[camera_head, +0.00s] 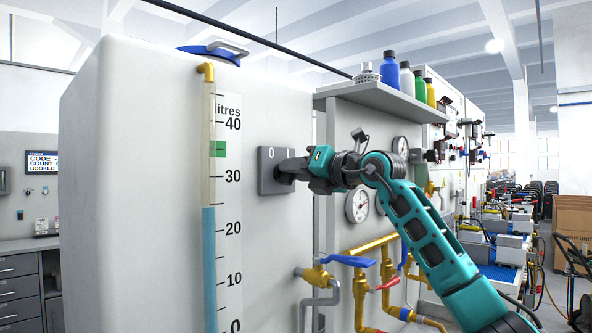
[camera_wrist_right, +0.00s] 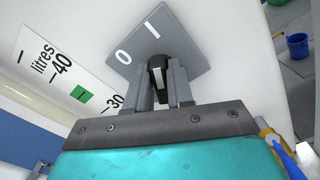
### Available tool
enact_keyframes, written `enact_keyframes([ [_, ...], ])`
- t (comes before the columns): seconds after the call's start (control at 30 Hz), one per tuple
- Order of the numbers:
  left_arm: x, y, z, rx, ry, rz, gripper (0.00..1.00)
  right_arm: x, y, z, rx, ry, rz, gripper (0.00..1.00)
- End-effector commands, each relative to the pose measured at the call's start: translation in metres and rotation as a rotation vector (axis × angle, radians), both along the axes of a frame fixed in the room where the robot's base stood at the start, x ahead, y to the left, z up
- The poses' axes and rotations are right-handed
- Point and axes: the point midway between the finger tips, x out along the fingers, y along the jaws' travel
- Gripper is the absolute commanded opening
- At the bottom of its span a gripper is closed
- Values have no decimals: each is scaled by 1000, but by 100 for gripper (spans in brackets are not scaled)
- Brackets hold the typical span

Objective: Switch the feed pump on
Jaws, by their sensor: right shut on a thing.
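The pump switch is a grey square plate (camera_head: 268,182) on the tank's front, marked 0 and I. In the right wrist view the plate (camera_wrist_right: 172,50) shows tilted, with a black knob (camera_wrist_right: 157,68) that has a white line on it. My right gripper (camera_head: 292,170) reaches the plate from the right. Its two fingers (camera_wrist_right: 160,88) are shut on the knob, one on each side. I cannot tell for sure which mark the white line points at. My left gripper is in neither view.
The white tank (camera_head: 130,180) has a litre gauge (camera_head: 209,235) with blue liquid near 24 and a green mark (camera_head: 217,149) near 35. Brass pipes with blue-handled valves (camera_head: 347,260) lie below my right arm. A shelf (camera_head: 375,95) with bottles is above it.

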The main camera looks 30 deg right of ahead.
Motion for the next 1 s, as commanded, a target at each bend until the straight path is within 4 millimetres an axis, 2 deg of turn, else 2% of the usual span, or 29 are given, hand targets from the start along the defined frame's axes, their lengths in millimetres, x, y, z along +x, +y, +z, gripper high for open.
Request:
enact_keyframes([
  [0.37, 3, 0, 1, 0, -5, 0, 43, 0, 1, -2, 8, 7, 3, 0],
  [0.4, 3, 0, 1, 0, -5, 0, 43, 0, 1, -2, 8, 7, 3, 24],
  [0.6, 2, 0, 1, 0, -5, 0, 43, 0, 0, -1, 7, 5, 2, 43],
  [0.87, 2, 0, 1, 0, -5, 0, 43, -1, -1, -1, 5, 3, 1, 43],
  [1.0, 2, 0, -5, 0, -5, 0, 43, -13, -6, -2, 5, 2, -1, 43],
])
